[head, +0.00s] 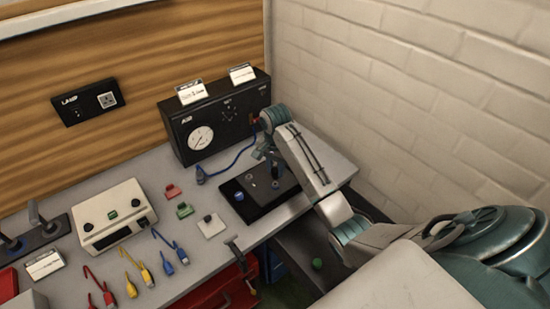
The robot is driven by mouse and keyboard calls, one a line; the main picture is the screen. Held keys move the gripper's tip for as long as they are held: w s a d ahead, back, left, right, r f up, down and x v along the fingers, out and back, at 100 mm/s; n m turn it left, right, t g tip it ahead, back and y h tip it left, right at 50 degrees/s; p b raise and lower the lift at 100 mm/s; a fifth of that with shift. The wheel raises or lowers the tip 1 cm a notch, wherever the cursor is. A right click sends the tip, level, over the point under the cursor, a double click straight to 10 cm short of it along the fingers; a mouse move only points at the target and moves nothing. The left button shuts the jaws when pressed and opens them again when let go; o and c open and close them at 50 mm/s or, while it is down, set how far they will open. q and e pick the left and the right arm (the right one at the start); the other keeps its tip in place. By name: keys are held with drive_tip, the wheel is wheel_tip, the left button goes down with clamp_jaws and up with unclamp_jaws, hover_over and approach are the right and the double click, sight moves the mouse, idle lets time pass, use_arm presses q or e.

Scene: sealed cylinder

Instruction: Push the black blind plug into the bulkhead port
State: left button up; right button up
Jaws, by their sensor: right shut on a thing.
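My right gripper (268,158) points down over the black base plate (262,207) at the back right of the bench. It is shut on a small dark thing; at this size I cannot tell for sure that this is the black blind plug. The base plate carries a blue round part (239,196) and small fittings; the gripper and arm partly cover this area. I cannot make out the bulkhead port clearly. My left gripper is out of view.
A black gauge box (215,112) stands behind, with a blue cable (228,166) looping from it onto the bench. A white block with a black knob (211,225), a green part (184,211) and a clamp (237,252) are nearby. A brick wall (420,90) stands at the right.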

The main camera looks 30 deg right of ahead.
sight(275, 171)
drive_tip(key=shift+f, duration=0.45)
drive_tip(key=shift+a+f, duration=0.2)
drive_tip(key=shift+f, duration=0.2)
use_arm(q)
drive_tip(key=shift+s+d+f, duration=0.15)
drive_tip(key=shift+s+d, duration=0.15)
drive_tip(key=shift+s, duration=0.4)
use_arm(e)
drive_tip(key=shift+s, duration=0.1)
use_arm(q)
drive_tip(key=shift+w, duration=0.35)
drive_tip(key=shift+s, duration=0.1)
use_arm(e)
drive_tip(key=shift+f, duration=0.65)
drive_tip(key=o, duration=1)
drive_tip(key=shift+o, duration=0.2)
